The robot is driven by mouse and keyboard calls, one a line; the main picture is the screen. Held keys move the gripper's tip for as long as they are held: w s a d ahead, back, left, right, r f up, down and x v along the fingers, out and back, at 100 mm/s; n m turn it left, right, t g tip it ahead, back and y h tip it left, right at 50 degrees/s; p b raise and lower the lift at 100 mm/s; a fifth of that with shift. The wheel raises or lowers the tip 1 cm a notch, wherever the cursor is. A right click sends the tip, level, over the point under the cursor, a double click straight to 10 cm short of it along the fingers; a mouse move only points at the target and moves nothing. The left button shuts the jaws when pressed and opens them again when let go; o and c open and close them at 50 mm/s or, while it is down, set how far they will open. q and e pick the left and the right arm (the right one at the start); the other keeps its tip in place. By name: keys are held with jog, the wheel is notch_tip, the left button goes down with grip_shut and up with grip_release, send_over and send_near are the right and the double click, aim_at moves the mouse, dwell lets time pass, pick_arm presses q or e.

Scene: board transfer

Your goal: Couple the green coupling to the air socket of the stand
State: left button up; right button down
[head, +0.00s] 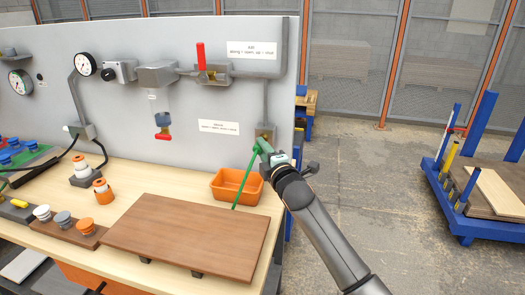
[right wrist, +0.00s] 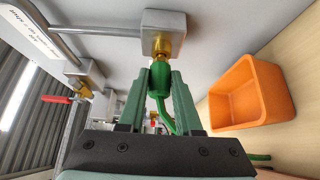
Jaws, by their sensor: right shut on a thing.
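My right gripper (head: 266,152) is at the panel's right end, in front of the grey socket block (head: 266,130). In the right wrist view, my right gripper (right wrist: 161,80) is shut on the green coupling (right wrist: 160,79), with one finger on each side. The brass air socket (right wrist: 163,47) sticks out of the grey block (right wrist: 164,30). The coupling's front end is in line with the socket and meets it; I cannot tell whether it is locked on. A green hose (head: 244,182) hangs from the coupling toward the bench. My left gripper is not in view.
An orange bin (right wrist: 251,91) stands on the bench close beside the gripper. A brown board (head: 185,232) lies at the bench front. A red-handled valve (head: 201,57) is on the pipe above. Right of the bench is open floor (head: 350,170), then a blue-posted cart.

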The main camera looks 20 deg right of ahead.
jog(key=shift+w+d+r, duration=0.1)
jog(key=shift+w+d, duration=0.1)
jog(key=shift+w, duration=0.05)
jog(key=c, duration=0.5)
grip_release()
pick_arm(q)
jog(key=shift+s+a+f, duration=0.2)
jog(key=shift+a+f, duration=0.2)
pick_arm(e)
jog(key=s, duration=1.2)
jog(key=shift+s, duration=0.2)
